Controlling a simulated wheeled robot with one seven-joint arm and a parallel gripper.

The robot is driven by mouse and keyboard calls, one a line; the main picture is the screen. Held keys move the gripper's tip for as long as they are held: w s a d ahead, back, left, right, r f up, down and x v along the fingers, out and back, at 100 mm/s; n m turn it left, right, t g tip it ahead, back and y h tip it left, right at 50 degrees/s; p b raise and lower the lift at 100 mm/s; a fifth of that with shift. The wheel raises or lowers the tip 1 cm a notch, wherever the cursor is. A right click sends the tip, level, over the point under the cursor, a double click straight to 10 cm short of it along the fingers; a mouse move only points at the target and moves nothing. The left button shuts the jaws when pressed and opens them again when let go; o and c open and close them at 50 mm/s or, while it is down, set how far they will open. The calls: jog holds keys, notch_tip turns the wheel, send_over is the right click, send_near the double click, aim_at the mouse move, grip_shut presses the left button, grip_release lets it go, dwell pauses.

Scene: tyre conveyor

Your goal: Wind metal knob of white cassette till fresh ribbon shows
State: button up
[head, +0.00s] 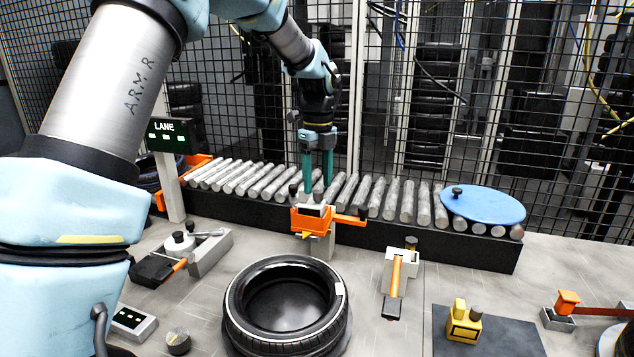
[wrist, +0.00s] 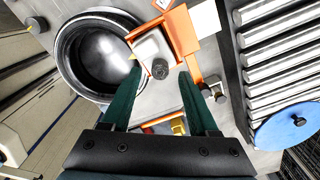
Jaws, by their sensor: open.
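The white cassette (wrist: 150,48) sits in an orange fixture (wrist: 182,32) in the wrist view. Its round grey metal knob (wrist: 160,69) faces up towards the camera. My gripper (wrist: 159,72) is open, with one green finger on each side of the knob and a gap showing on both sides. In the head view my gripper (head: 317,186) points straight down over the orange fixture (head: 325,219) at the conveyor's front edge. The cassette (head: 311,210) shows only in part there. I cannot tell the fingertips' height over the knob. No ribbon can be made out.
A roller conveyor (head: 400,204) runs behind, with a blue disc (head: 483,205) on its right end. A tyre (head: 240,325) lies in front. A white bracket with an orange tool (head: 397,270) stands right of it, and a yellow block (head: 463,325) sits on a dark mat (head: 510,340).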

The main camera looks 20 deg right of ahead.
jog(key=shift+f, duration=1)
grip_shut()
